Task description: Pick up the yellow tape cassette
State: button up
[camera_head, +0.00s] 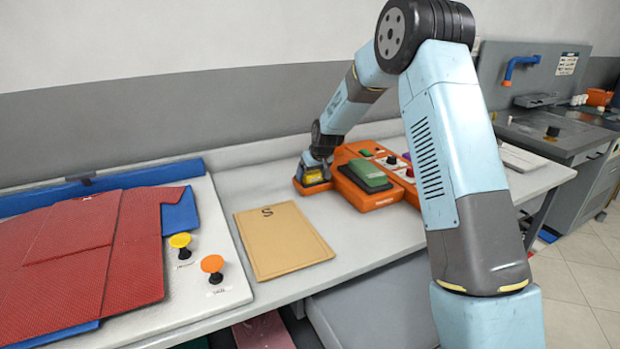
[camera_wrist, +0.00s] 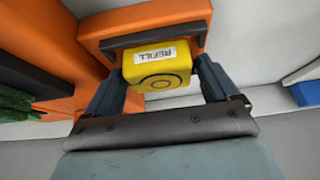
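The yellow tape cassette (camera_wrist: 158,68) sits at the orange machine's end, under a dark bar. It has a white "REFILL" label and ring marks on its face. In the wrist view my gripper (camera_wrist: 160,78) has one finger on each side of it. A narrow gap shows at the right finger; contact on the left is unclear. In the head view my gripper (camera_head: 314,179) is lowered over the left end of the orange machine (camera_head: 372,198), and the cassette (camera_head: 313,175) shows partly between the fingers.
A tan folder (camera_head: 283,240) marked "S" lies on the white counter (camera_head: 220,310). Left of it are a folded red garment (camera_head: 100,250), a yellow knob (camera_head: 180,240) and an orange knob (camera_head: 212,264). A green pad (camera_head: 367,174) sits on the machine, right of my gripper.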

jog(key=c, duration=0.8)
